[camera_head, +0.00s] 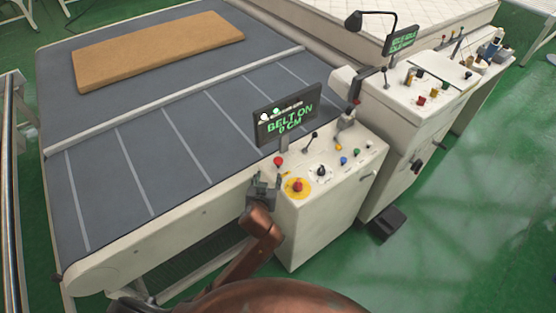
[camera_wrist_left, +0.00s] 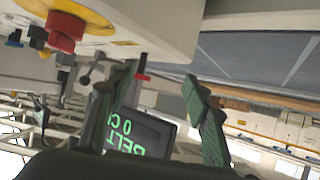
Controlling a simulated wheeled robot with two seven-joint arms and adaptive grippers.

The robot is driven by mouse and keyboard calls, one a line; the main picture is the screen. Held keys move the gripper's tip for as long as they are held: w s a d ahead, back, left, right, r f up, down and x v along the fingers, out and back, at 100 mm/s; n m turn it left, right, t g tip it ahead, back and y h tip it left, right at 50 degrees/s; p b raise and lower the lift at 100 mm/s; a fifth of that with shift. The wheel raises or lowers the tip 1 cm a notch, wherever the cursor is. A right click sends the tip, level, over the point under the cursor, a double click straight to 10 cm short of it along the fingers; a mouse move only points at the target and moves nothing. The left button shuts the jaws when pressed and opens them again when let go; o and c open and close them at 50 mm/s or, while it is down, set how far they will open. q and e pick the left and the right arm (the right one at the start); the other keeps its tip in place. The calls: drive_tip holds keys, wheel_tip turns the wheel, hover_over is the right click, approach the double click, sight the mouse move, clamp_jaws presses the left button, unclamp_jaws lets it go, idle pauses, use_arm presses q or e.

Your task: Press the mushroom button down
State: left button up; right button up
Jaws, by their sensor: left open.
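The mushroom button (camera_head: 297,186) is a red cap on a round yellow plate, at the front left corner of the white control box (camera_head: 325,222). It also shows large at the top left of the left wrist view (camera_wrist_left: 64,30). My left gripper (camera_head: 264,183) is beside the box's left edge, just left of the button and apart from it. Its two fingers stand open with nothing between them in the left wrist view (camera_wrist_left: 160,78). The display (camera_head: 287,117) behind the button reads "BELT ON 0 CM". My right gripper is out of view.
Small coloured knobs (camera_head: 343,160) and a black lever (camera_head: 309,140) stand on the panel near the button. The grey belt table (camera_head: 150,155) carries a tan slab (camera_head: 157,52). A second control cabinet (camera_head: 398,130) stands to the right. Green floor is clear at lower right.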

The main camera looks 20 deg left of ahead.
sight(278, 162)
use_arm(q)
drive_tip(key=shift+t, duration=0.5)
drive_tip(key=w+d+r, duration=0.2)
drive_tip(key=w, duration=0.1)
drive_tip(key=shift+w+d, duration=0.1)
drive_tip(key=shift+w, duration=0.05)
drive_tip(key=x, duration=0.7)
drive_tip(key=shift+c, duration=0.5)
clamp_jaws()
drive_tip(key=shift+f, duration=0.1)
